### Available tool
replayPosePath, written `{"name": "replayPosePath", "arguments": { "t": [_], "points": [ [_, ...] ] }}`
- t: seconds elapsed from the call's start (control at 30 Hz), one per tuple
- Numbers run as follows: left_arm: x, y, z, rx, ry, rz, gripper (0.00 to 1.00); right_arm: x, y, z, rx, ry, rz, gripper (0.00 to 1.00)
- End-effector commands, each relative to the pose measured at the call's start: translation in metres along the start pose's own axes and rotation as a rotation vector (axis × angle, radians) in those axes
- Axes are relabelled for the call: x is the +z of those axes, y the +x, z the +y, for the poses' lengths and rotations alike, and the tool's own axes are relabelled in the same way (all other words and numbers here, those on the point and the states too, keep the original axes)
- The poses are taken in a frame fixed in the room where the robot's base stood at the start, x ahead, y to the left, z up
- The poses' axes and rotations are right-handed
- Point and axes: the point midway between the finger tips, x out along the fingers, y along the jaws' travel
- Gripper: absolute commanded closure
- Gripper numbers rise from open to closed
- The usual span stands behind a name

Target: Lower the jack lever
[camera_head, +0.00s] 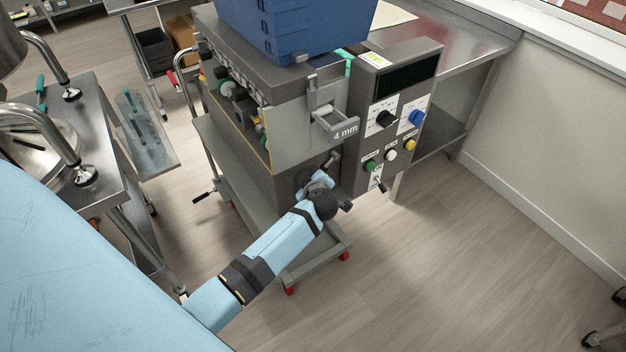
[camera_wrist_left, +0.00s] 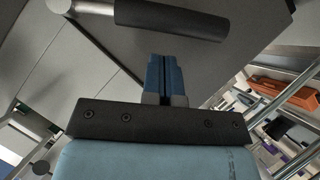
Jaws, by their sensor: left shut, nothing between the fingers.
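The jack lever is a short metal rod with a dark cylindrical handle (camera_head: 333,158). It sticks out low on the near side of the gummy depositor (camera_head: 300,130), below the "4 mm" block. In the left wrist view, the dark handle (camera_wrist_left: 170,18) lies across the top, with its metal rod at the left. My left gripper (camera_wrist_left: 164,62) has its blue fingers together and empty, just short of the handle in that picture. I cannot tell whether they touch it. In the head view my wrist hides most of the left gripper. My right gripper is not in view.
The depositor stands on a wheeled cart (camera_head: 320,258) with red casters. A control panel (camera_head: 395,120) with knobs and switches is right of the lever. A blue hopper (camera_head: 295,25) sits on top. A steel table (camera_head: 470,50) stands behind.

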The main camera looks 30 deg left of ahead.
Motion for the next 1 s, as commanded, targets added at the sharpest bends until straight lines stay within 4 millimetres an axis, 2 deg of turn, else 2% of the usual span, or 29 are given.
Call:
{"name": "replayPosePath", "arguments": {
  "t": [0.2,0.73,1.0],
  "points": [
    [0.013,0.014,0.000,0.001,0.001,0.001,1.00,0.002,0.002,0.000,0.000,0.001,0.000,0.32],
    [0.017,0.016,-0.001,0.008,-0.012,0.001,1.00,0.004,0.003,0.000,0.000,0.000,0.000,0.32],
    [0.028,0.023,-0.006,0.072,-0.107,0.000,1.00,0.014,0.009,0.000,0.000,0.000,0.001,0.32]
  ]
}}
